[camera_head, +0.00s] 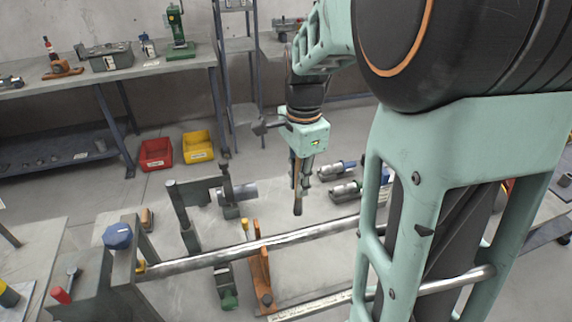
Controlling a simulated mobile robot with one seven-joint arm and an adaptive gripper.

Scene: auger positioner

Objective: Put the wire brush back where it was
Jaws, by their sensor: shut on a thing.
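My gripper (302,174) hangs pointing down near the middle of the view, above the auger positioner's bench area. It is shut on the wire brush (297,198), which shows as a slim brown handle hanging roughly upright below the fingers. The brush's bristles cannot be made out, and its upper part is partly hidden by the gripper. The brush's lower end appears clear of the surfaces below.
Grey-and-blue cylindrical tools (335,170) lie right of my gripper. Red (155,154) and yellow (198,147) bins sit on the floor behind. A workbench (150,68) stands at back left.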

